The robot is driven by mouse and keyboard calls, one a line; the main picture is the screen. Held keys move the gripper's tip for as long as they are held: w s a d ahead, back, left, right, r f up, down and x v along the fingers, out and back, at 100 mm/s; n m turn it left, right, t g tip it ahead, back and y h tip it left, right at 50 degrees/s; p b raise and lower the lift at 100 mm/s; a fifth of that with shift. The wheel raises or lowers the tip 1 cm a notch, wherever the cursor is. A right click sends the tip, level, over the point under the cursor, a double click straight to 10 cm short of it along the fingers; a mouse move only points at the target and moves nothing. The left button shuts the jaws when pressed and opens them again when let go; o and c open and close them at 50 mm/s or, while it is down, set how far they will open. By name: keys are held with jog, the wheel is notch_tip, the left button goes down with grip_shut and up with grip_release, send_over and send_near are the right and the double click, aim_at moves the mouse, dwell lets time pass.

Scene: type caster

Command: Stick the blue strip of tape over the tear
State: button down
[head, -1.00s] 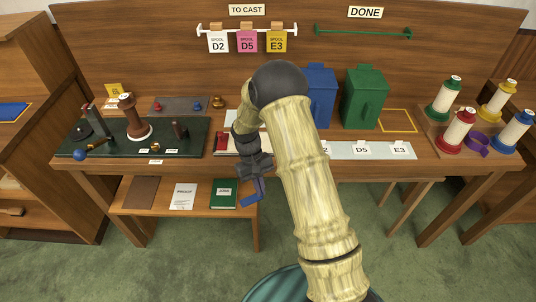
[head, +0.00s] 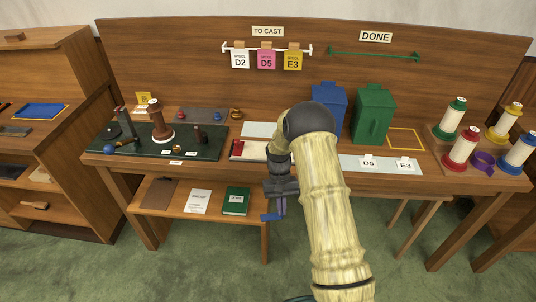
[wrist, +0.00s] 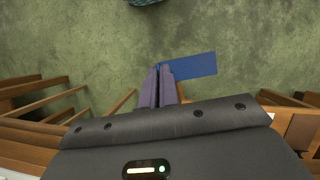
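The blue strip of tape (wrist: 195,66) sticks out to the right from between my gripper's fingertips (wrist: 160,82) in the wrist view. The two fingers are together, shut on one end of it. In the head view the strip (head: 270,217) hangs below my gripper (head: 279,205), in front of the bench and above the green floor. I cannot make out a tear in either view. A pale, red-edged item (head: 248,150) lies on the bench behind my gripper, partly hidden by my arm.
The wooden bench (head: 450,178) carries a dark green mat (head: 200,152) with tools, blue (head: 327,106) and green (head: 372,116) bins, and several spools at right. A low shelf (head: 160,207) holds a green book (head: 236,201). A cabinet (head: 60,75) with a blue piece (head: 41,110) stands left.

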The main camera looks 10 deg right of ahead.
jog(key=shift+s, duration=0.1)
dwell(0.4)
jog(key=s+f, duration=0.4)
jog(key=f, duration=0.1)
jog(key=shift+s+f, duration=0.15)
jog(key=shift+f, duration=0.05)
